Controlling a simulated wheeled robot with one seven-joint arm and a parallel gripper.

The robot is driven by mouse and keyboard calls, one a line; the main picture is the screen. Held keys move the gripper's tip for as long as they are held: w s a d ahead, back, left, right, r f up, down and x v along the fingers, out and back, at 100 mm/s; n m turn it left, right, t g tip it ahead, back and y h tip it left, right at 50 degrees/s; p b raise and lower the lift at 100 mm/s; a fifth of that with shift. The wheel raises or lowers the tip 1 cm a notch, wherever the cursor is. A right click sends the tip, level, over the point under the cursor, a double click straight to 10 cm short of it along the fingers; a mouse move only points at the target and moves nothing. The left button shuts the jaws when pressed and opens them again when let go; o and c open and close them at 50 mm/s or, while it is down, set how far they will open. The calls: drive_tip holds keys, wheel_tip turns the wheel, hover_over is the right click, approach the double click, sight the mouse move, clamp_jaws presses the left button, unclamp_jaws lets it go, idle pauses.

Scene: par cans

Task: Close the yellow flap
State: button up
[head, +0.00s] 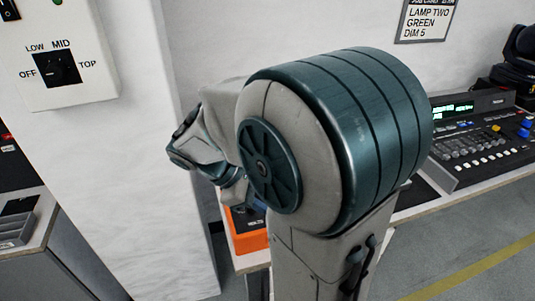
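I see no yellow flap in the head view. My own arm fills the middle of the picture and hides much of what is behind it. My gripper does not show, so I cannot tell what it is near or whether it holds anything.
A control box with a dial (58,68) is on the left wall. A sign (416,19) reads "LAMP TWO GREEN DIM 5". A lighting console (478,140) stands on the right bench. An orange object (250,241) is partly hidden behind my arm. Grey floor is clear at lower right.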

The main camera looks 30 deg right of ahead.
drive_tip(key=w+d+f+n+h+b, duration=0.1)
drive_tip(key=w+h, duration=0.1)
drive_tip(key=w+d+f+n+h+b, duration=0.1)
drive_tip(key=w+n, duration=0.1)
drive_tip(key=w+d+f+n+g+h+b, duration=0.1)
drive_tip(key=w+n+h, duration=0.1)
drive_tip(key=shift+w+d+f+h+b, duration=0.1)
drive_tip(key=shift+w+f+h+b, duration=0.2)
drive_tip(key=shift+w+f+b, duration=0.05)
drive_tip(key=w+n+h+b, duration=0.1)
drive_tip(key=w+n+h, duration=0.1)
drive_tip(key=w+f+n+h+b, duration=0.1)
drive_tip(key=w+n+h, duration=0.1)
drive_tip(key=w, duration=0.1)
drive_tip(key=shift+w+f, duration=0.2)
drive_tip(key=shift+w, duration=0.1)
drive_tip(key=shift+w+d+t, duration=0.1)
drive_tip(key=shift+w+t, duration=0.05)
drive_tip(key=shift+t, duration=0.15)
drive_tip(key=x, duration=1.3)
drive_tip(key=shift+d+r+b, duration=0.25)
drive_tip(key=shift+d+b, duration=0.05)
drive_tip(key=shift+b, duration=0.1)
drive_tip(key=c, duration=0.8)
